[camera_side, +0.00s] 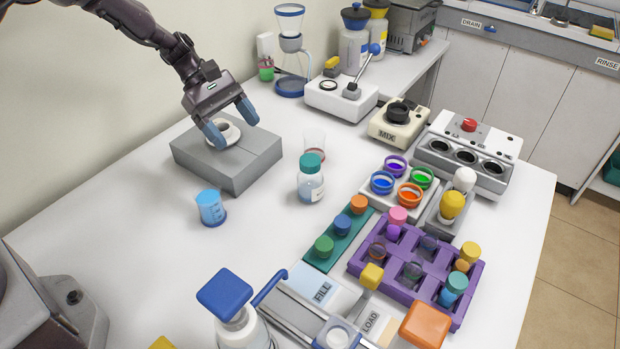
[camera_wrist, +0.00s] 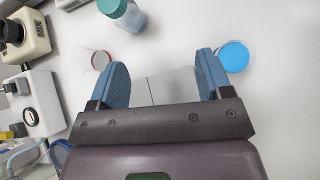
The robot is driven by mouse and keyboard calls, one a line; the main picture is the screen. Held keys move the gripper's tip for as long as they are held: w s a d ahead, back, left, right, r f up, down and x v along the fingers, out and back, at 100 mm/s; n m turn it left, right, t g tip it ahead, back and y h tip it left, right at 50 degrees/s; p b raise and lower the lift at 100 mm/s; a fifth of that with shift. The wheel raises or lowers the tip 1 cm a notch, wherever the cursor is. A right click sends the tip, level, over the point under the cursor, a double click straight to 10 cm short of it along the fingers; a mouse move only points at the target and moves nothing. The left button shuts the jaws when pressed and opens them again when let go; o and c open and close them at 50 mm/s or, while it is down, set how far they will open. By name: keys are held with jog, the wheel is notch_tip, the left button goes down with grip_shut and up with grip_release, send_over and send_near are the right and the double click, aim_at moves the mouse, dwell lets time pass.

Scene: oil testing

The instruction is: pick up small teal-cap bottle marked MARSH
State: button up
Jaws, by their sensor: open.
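A small clear bottle with a teal cap (camera_side: 311,178) stands upright on the white table, right of the grey block. Its label is too small to read. It also shows at the top edge of the wrist view, where the teal-cap bottle (camera_wrist: 130,17) is partly cut off. My gripper (camera_side: 232,124) is open above the grey block (camera_side: 234,172), apart from the bottle. A white round cup (camera_side: 222,141) sits on the block below the fingers. In the wrist view the two blue fingers (camera_wrist: 163,62) are wide apart with nothing between them.
A clear beaker with a red base (camera_side: 315,147) stands just behind the bottle. A blue beaker (camera_side: 211,207) stands to its left. A green strip with capped vials (camera_side: 330,252) and a purple rack (camera_side: 359,261) lie to the right. The table in front of the bottle is clear.

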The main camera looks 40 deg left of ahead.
jog(key=s+d+r+m+g+y, duration=0.2)
jog(key=d+r+m+g+y, duration=0.1)
jog(key=r+m+y, duration=0.4)
jog(key=a+f+m+t+y, duration=0.1)
jog(key=f+m+t+y, duration=0.1)
jog(key=m+y, duration=0.3)
jog(key=a+f+m+t+y, duration=0.1)
jog(key=f+m+t+y, duration=0.1)
jog(key=m+y, duration=0.4)
jog(key=a+f+m+t+y, duration=0.2)
jog(key=f+m+y, duration=0.2)
jog(key=m+y, duration=0.2)
jog(key=shift+s+m, duration=0.25)
jog(key=shift+m, duration=0.95)
jog(key=w+d+m+t, duration=0.3)
jog(key=d+m+t, duration=0.2)
jog(key=m+t, duration=0.35)
jog(key=m+t+h, duration=0.6)
jog(key=m+h, duration=0.4)
jog(key=m, duration=0.5)
send_near(306, 171)
jog(key=x, duration=0.5)
jog(key=shift+w+a+r, duration=0.1)
jog(key=shift+a, duration=0.1)
jog(key=shift+w+h, duration=0.25)
jog(key=shift+h, duration=0.15)
jog(key=shift+x, duration=2.2)
